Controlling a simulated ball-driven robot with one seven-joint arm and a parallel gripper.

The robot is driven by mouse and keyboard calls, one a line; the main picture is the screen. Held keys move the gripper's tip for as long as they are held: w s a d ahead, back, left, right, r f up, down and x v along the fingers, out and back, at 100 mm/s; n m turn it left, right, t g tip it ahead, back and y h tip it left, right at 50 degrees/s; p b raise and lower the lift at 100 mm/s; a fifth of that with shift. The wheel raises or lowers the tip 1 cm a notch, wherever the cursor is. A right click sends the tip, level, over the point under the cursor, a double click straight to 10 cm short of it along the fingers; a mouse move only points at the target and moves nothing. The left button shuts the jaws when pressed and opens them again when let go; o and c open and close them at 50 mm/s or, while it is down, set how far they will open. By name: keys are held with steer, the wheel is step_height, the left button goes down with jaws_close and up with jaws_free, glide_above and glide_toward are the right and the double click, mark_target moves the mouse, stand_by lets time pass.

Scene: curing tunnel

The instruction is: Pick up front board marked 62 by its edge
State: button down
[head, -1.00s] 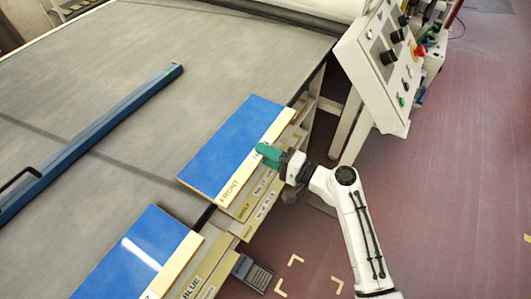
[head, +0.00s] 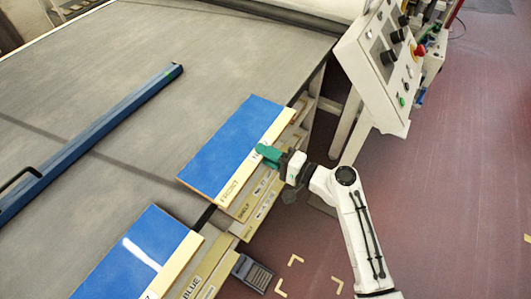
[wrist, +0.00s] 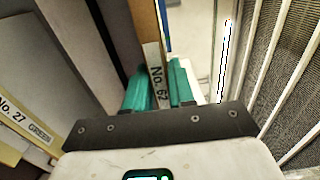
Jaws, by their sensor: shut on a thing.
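The front board marked 62 (head: 232,145) is a blue panel with a cream edge strip reading FRONT. It lies at the right edge of the grey table. In the wrist view its edge (wrist: 153,60) carries the label "No. 62". My gripper (head: 264,152) is at the board's cream edge, with its teal fingers covering part of the lettering. In the wrist view the teal fingers of my gripper (wrist: 160,84) stand on either side of the labelled edge and are shut on it.
A second blue board (head: 138,255) lies nearer, at lower left. Labelled shelves are under the table edge. A blue bar (head: 95,130) lies across the grey table (head: 200,50). A control panel (head: 382,65) stands at upper right. The floor at right is clear.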

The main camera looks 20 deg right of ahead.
stand_by(0.3)
step_height(320, 180, up, 3)
steer(key=shift+r+p, duration=0.15)
steer(key=shift+p, duration=1.1)
